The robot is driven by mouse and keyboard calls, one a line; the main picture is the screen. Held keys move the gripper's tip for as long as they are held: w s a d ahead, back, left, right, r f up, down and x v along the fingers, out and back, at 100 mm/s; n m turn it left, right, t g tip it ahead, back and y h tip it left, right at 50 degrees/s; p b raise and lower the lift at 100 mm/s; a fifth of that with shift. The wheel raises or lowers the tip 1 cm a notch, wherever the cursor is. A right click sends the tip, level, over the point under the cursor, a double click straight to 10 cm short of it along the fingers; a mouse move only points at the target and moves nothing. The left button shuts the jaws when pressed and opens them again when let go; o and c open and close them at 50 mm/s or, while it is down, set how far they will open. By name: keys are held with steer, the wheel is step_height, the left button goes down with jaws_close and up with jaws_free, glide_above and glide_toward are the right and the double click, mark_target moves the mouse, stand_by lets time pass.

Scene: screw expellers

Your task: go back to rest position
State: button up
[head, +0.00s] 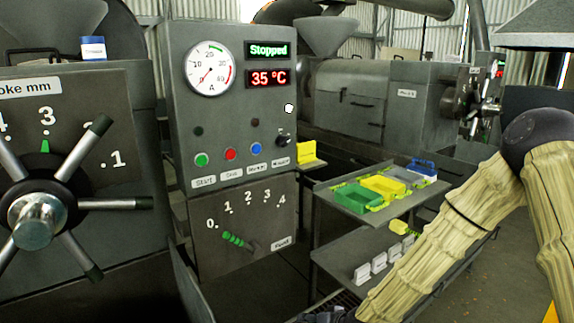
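My arm, in a beige ribbed sleeve, comes in from the right of the head view. It bends at a dark elbow joint and slopes down to the bottom edge. A sliver of dark hardware shows beside the sleeve's end at the bottom edge, and I cannot make out what it is. My gripper's fingers are not visible, so I cannot see whether they hold anything.
A grey control panel (180,120) reads "Stopped" and 35 °C. A spoked handwheel (38,228) is at left. A two-level cart (335,208) carries green (357,198), yellow (384,186) and blue (422,168) trays on top. My forearm crosses in front of the cart's right side.

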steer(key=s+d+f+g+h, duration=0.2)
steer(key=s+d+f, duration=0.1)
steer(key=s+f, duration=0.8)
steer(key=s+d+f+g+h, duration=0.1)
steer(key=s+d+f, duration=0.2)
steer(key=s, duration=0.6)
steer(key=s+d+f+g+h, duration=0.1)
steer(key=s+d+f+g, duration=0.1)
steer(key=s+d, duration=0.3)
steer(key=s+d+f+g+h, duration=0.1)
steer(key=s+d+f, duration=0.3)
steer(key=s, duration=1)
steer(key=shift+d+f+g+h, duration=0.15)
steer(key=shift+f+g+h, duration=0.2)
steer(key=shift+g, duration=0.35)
